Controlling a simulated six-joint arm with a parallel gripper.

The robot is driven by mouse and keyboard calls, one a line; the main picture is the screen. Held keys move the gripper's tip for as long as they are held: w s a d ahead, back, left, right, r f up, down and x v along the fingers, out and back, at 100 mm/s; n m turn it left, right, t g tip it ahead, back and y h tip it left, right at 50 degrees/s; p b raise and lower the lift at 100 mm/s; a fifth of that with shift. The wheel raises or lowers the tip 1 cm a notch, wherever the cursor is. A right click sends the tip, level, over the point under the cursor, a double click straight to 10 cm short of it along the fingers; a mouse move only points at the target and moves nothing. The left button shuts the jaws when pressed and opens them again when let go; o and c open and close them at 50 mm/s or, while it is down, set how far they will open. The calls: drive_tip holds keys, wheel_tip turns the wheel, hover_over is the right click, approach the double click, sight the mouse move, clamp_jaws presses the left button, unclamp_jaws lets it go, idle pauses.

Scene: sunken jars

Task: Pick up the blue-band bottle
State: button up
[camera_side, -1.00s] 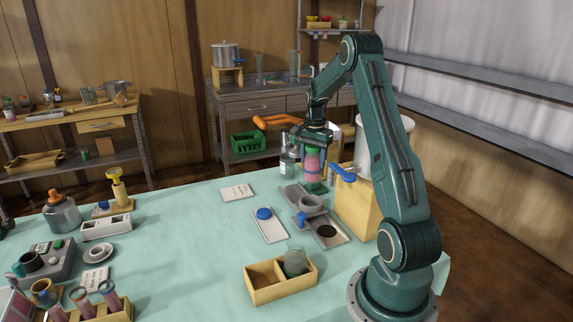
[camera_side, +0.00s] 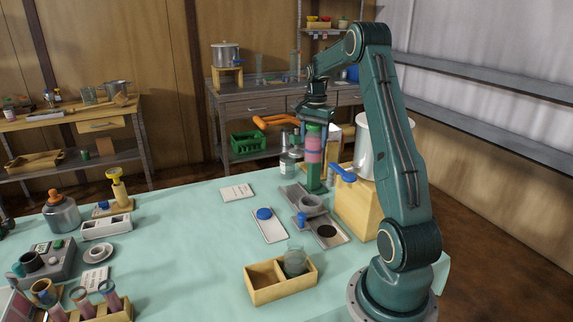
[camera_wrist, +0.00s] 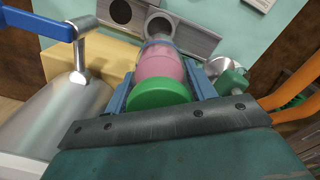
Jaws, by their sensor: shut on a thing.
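The bottle (camera_side: 314,146) is pink with a green cap and a blue band low on its body. My gripper (camera_side: 313,138) is shut on it from above, with a blue finger on each side. The bottle hangs upright at a green post-like stand (camera_side: 315,181) on the table's far side. I cannot tell whether bottle and stand touch. In the wrist view the green cap of the bottle (camera_wrist: 160,93) is nearest, between the fingers of my gripper (camera_wrist: 160,75). The blue band shows at its far end, and the bottle's base is hidden.
A metal tank (camera_side: 370,140) with a blue lever stands on a wooden block (camera_side: 357,210) close to the right. Grey trays (camera_side: 327,230) lie in front, and a wooden two-part box (camera_side: 268,292) is nearer.

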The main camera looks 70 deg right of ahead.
drive_tip(key=shift+r, duration=0.45)
drive_tip(key=shift+r, duration=0.2)
drive_tip(key=shift+a, duration=0.1)
idle(0.5)
drive_tip(key=w+a+f+n, duration=0.2)
drive_tip(key=w+a+f, duration=0.15)
drive_tip(key=a, duration=0.65)
drive_tip(key=w+a+f+n, duration=0.3)
drive_tip(key=a+f, duration=0.1)
drive_tip(key=a, duration=0.6)
drive_tip(key=s+a+f+n, duration=0.2)
drive_tip(key=a, duration=0.6)
drive_tip(key=s+a+f+n, duration=0.2)
drive_tip(key=s+a+f, duration=0.1)
drive_tip(key=a, duration=0.5)
drive_tip(key=shift+s+a, duration=0.3)
drive_tip(key=shift+a, duration=0.05)
drive_tip(key=shift+f, duration=0.25)
drive_tip(key=shift+f, duration=4.15)
